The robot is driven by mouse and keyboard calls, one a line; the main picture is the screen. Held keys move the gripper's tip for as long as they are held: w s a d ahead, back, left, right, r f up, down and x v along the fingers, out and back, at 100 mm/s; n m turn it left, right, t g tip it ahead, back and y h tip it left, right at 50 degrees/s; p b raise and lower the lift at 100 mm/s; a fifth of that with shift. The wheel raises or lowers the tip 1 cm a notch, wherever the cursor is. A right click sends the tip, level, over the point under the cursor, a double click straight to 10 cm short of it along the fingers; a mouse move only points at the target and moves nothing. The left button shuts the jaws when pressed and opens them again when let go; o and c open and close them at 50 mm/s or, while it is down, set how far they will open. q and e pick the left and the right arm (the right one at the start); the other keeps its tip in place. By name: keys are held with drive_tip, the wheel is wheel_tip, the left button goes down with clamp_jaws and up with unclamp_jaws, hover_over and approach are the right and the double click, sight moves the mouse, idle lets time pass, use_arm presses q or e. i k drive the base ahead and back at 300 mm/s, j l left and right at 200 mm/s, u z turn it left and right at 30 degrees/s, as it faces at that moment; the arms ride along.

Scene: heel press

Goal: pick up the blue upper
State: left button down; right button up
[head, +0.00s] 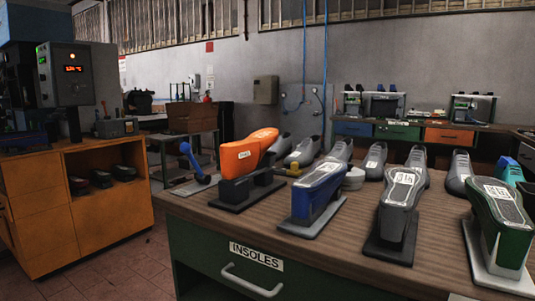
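Neither of my grippers is in view.
Several grey shoe forms (303,152) stand in a row behind the uppers. A teal item (509,171) is at the right edge. The table front has a drawer labelled INSOLES (256,256). An orange cabinet (40,215) stands at left, with open floor (135,262) between.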

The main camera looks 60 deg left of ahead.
sight(317, 187)
drive_tip(key=u, duration=2)
